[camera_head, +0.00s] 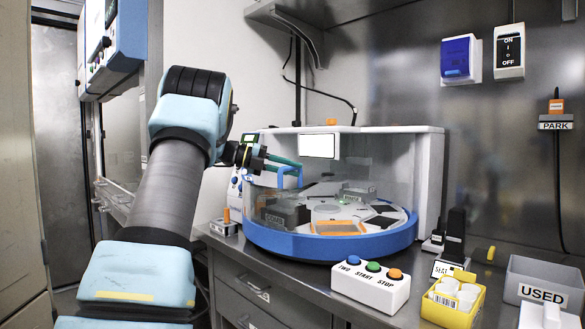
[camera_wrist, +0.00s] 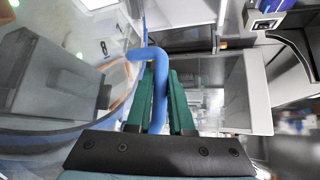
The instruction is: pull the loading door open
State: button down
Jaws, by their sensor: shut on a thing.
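The loading door (camera_head: 345,175) is a clear curved panel on the front of a round white machine with a blue base. Its blue handle (camera_head: 283,176) stands out at the panel's left side. My gripper (camera_head: 296,167) reaches in from the left and is shut on the handle. In the wrist view, the green fingers of my gripper (camera_wrist: 163,75) lie on both sides of the blue handle bar (camera_wrist: 160,95). The door's clear panel (camera_wrist: 130,22) fills the left there. I cannot tell from these frames whether the door stands ajar.
A white button box (camera_head: 370,285), a yellow bin (camera_head: 450,305) with white containers and a grey USED bin (camera_head: 545,283) stand along the counter's front right. A small grey block (camera_head: 224,228) sits left of the machine. A shelf (camera_head: 300,15) hangs above.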

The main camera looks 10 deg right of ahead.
jog(key=c, duration=0.8)
grip_release()
jog(key=shift+s, duration=0.1)
jog(key=v, duration=1)
jog(key=shift+a, duration=0.35)
